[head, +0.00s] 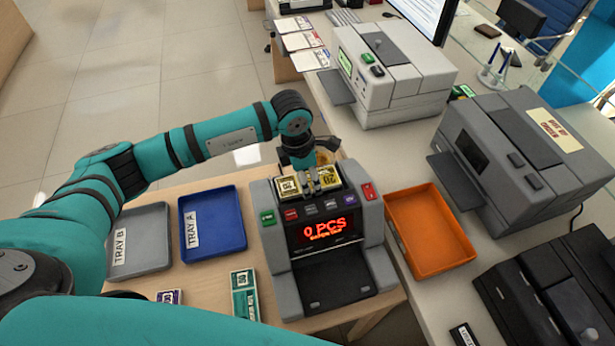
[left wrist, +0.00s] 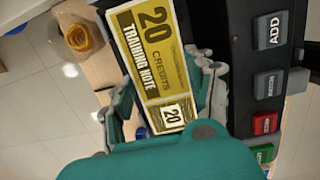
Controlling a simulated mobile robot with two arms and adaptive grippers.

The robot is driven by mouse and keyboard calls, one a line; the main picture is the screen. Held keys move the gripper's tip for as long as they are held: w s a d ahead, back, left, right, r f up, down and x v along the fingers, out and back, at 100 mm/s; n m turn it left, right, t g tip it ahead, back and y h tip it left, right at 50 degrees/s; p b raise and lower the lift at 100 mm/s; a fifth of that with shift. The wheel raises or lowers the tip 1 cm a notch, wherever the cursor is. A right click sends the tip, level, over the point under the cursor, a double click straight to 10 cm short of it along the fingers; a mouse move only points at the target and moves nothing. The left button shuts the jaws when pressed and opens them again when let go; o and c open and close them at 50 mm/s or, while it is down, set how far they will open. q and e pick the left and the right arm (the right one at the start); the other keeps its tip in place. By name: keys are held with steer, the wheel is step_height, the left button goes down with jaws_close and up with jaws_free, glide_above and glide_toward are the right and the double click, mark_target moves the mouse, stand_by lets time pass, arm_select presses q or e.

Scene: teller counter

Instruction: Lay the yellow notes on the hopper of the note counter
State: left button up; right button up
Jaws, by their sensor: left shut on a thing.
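The note counter (head: 372,215) is a dark grey machine at the front middle of the counter, its red display reading 0 PCS. My left gripper (head: 309,183) is at the hopper on its top, pointing down, shut on the yellow notes (head: 328,178). The notes also show in the left wrist view (left wrist: 153,48), marked 20 credits, lying flat between the two fingers (left wrist: 168,95). The notes are over the hopper; I cannot tell whether they rest on it. The gripper hides part of the notes and of the hopper. My right gripper is out of view.
A blue tray A (head: 228,222) and a grey tray B (head: 152,262) lie left of the counter machine, an orange tray (head: 408,205) right of it. Green notes (head: 244,300) lie in front. Grey machines (head: 410,75) stand behind. A tub of rubber bands (left wrist: 83,38) is near the gripper.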

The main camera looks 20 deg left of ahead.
arm_select(q)
steer(key=shift+f, duration=0.75)
steer(key=o, duration=1.1)
steer(key=shift+o, duration=0.2)
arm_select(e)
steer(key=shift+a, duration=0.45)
